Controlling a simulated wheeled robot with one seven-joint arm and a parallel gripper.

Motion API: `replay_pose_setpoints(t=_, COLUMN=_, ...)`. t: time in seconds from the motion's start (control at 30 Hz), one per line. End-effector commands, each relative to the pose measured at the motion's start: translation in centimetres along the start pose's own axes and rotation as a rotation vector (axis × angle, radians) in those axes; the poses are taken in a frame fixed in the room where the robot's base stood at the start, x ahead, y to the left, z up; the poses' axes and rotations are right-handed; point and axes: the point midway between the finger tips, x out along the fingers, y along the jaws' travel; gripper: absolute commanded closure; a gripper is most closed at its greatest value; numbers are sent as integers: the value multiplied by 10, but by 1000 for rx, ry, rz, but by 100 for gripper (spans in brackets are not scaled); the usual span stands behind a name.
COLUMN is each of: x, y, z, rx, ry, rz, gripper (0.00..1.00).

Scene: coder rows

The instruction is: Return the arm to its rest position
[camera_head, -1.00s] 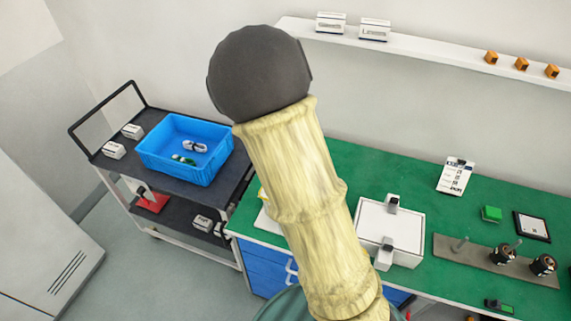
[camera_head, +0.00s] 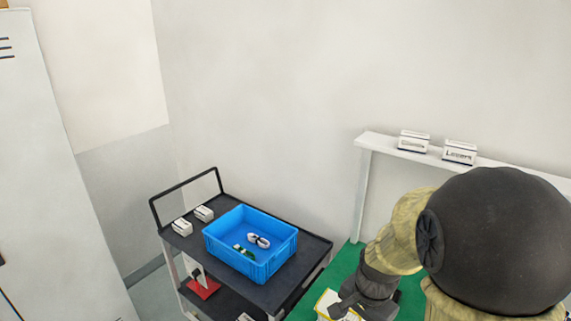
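My arm is raised at the right of the head view, with its dark round joint close to the camera and a beige sleeved part bending down to a dark wrist. My gripper (camera_head: 338,308) is at the lower middle, over the left end of the green bench. Its fingers are small and partly cut by the lower edge, so I cannot tell whether they are open or whether they hold anything. A white and yellow item (camera_head: 325,303) shows just beside it; whether they touch is unclear.
A black cart (camera_head: 312,252) at the left bears a blue crate (camera_head: 283,262) with a few small parts inside, and white boxes (camera_head: 182,227). A white shelf (camera_head: 382,146) with labelled boxes (camera_head: 459,152) is behind my arm. A locker stands far left.

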Motion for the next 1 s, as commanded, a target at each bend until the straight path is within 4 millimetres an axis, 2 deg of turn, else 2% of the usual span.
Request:
replay_pose_setpoints(t=0.2, x=2, y=22, z=24, rx=-531, ry=77, rz=-32, gripper=36)
replay_pose_setpoints(t=0.3, x=2, y=28, z=32, rx=-720, ry=112, rz=-31, gripper=36)
replay_pose_setpoints(t=0.4, x=1, y=31, z=37, rx=-825, ry=131, rz=-28, gripper=36)
replay_pose_setpoints(t=1.0, x=1, y=31, z=37, rx=-848, ry=134, rz=-27, gripper=36)
